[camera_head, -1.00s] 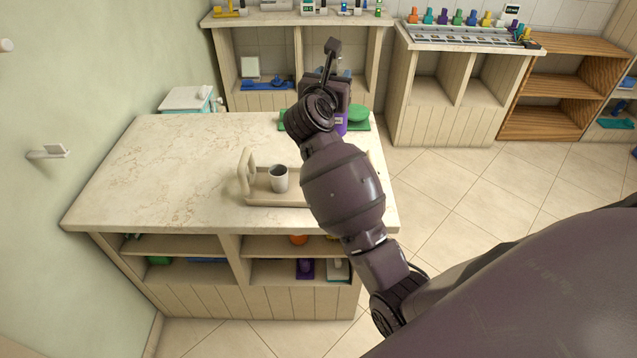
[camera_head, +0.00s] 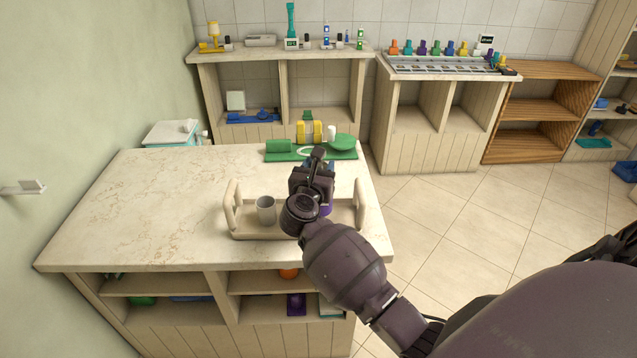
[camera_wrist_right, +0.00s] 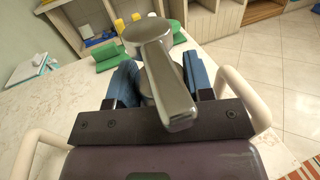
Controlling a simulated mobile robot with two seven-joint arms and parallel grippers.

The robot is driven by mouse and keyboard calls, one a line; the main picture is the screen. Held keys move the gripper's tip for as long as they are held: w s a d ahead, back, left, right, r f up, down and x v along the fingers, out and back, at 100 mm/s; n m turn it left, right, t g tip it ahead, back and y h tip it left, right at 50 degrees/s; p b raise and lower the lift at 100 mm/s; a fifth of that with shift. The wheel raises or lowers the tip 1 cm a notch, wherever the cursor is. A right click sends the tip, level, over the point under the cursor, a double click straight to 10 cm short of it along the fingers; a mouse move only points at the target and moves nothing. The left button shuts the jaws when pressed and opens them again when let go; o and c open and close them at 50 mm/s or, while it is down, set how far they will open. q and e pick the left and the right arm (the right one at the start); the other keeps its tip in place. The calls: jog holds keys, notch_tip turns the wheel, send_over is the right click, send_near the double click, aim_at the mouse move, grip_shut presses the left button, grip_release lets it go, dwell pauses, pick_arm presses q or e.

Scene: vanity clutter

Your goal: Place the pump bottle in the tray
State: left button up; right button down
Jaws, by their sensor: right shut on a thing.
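The pump bottle shows as a purple patch (camera_head: 326,210) beside my right gripper (camera_head: 315,172) in the head view; the arm hides most of it. In the right wrist view its silver pump head (camera_wrist_right: 160,75) stands between the blue finger pads of my right gripper (camera_wrist_right: 158,88), which is shut on the bottle. The beige tray (camera_head: 250,236) has a raised handle at each end, and both handles show in the wrist view (camera_wrist_right: 243,92). The bottle is over or in the tray's right half; whether its base touches is hidden. My left gripper is not in view.
A grey cup (camera_head: 266,210) stands in the tray's left half. Behind the tray, a green mat (camera_head: 285,157) holds a green roll, yellow pieces, a white item and a green round item. The marble counter (camera_head: 130,205) is clear to the left.

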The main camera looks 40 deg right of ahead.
notch_tip(320, 180, down, 3)
jog(key=shift+f+b, duration=0.1)
jog(key=shift+b, duration=0.2)
jog(key=shift+f, duration=0.35)
jog(key=shift+f, duration=0.2)
jog(key=c, duration=1)
grip_release()
jog(key=shift+f, duration=0.1)
jog(key=o, duration=0.5)
